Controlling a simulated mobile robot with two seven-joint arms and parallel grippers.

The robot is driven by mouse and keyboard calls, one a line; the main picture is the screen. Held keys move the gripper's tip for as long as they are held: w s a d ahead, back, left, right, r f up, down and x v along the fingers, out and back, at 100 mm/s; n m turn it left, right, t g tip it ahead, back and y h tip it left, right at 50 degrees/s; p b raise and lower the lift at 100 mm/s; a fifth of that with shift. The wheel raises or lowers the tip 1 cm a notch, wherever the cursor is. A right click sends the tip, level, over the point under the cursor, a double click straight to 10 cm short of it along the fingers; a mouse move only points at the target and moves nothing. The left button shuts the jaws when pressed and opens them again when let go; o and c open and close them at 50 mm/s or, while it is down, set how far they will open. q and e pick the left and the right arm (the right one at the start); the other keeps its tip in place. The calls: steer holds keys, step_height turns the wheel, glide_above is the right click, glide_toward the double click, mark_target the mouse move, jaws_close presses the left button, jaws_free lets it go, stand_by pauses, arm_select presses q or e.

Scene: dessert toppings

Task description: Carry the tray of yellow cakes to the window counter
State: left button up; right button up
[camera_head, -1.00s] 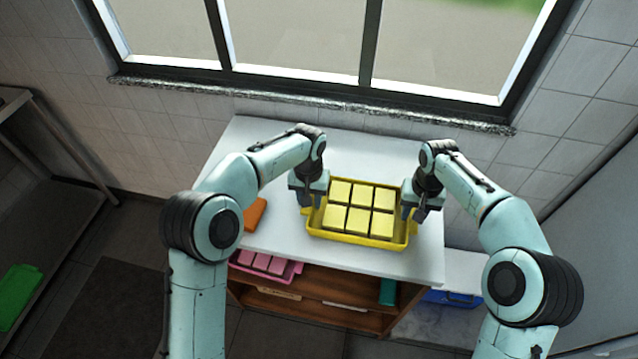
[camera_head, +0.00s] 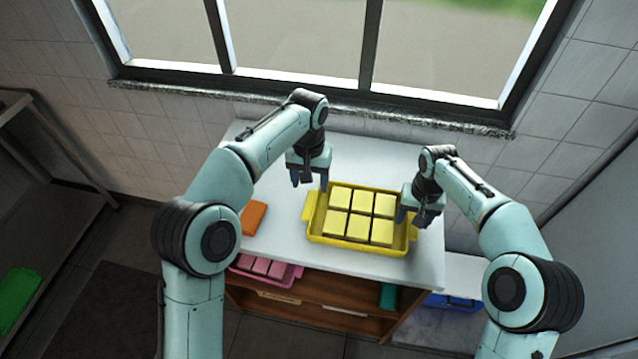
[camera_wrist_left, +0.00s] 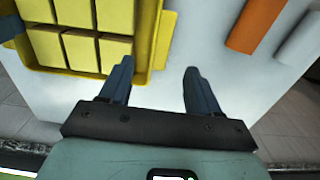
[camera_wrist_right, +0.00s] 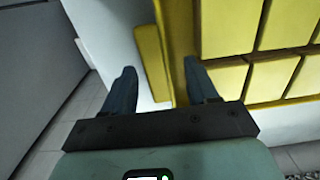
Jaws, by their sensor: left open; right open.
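The yellow tray (camera_head: 358,243) rests on the white counter under the window, with several yellow cakes (camera_head: 361,215) in it in two rows. My left gripper (camera_head: 309,186) is open and empty, raised a little above the counter, off the tray's left end. My right gripper (camera_head: 411,217) is open at the tray's right end. In the right wrist view its fingers are around the tray's right wall and handle (camera_wrist_right: 153,62); contact cannot be told.
The white window counter (camera_head: 280,252) has free room behind and left of the tray. An orange block (camera_head: 253,217) lies at its left. A pink tray (camera_head: 288,283) sits on the shelf below. A blue container (camera_head: 452,301) stands low at right. The window sill (camera_head: 300,98) borders the back.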

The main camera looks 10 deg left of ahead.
steer(key=shift+r, duration=0.15)
arm_select(q)
step_height(320, 180, up, 2)
steer(key=shift+r, duration=0.1)
arm_select(e)
step_height(320, 180, up, 12)
arm_select(q)
steer(key=shift+s, duration=0.1)
arm_select(e)
steer(key=shift+f, duration=0.25)
stand_by(0.4)
